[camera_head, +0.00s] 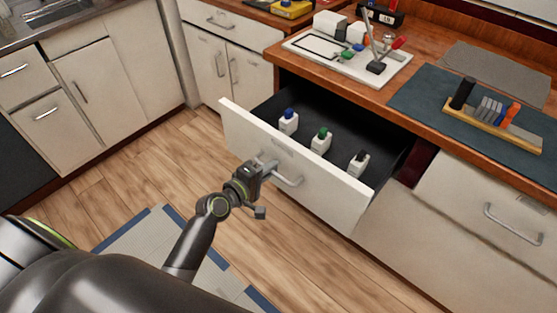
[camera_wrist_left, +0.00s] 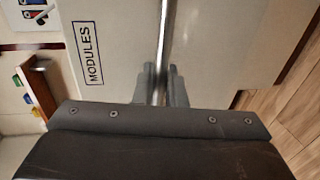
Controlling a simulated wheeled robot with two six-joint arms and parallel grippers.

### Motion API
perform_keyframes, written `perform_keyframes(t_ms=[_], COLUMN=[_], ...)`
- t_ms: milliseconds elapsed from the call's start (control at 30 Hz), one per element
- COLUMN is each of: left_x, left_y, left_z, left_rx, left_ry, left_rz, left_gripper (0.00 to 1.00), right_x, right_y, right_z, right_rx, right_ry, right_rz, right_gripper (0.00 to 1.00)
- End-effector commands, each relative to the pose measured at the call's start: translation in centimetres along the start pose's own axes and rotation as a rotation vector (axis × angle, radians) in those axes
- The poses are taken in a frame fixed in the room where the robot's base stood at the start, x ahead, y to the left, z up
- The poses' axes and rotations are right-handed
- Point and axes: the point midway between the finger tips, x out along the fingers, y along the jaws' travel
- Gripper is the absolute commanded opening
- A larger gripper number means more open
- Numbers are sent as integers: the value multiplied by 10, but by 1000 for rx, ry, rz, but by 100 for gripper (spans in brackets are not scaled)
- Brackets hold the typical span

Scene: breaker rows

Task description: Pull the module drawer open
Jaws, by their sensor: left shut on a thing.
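The module drawer (camera_head: 318,178) stands pulled out from the wooden-topped counter in the head view, its dark inside showing. Three white modules stand in it, with a blue top (camera_head: 288,122), a green top (camera_head: 321,140) and a black top (camera_head: 358,164). My left gripper (camera_head: 268,167) is at the front of the drawer, shut on its bar handle (camera_head: 290,181). In the left wrist view the fingers (camera_wrist_left: 160,88) close around the handle bar (camera_wrist_left: 164,45), beside a label reading MODULES (camera_wrist_left: 88,53). My right gripper is not in view.
On the counter are a white board with parts (camera_head: 350,58), a dark mat (camera_head: 420,100) and a wooden rack of tools (camera_head: 490,125). Another closed drawer (camera_head: 490,210) is at the right. Wood floor (camera_head: 150,160) lies open in front of the cabinets.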

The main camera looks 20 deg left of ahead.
Motion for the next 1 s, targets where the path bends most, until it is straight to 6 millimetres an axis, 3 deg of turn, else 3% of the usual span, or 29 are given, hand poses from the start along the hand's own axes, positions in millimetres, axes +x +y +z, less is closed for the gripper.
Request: perform_keyframes(t_ms=[300,767,800,833,1000], left_x=[-24,-28,-28,-28,-27], left_y=[-7,-8,-8,-8,-7], left_z=[0,0,0,0,0], left_rx=[-1,-1,-2,-2,-1], left_ry=[-2,-2,-2,-2,-1], left_rz=[-5,-5,-5,-5,-3], left_gripper=[0,0,12,15,15], right_x=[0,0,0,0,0], right_y=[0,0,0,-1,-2], right_z=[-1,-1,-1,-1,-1], right_rx=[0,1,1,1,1], right_ry=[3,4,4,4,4], right_rz=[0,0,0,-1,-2], right_gripper=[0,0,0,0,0])
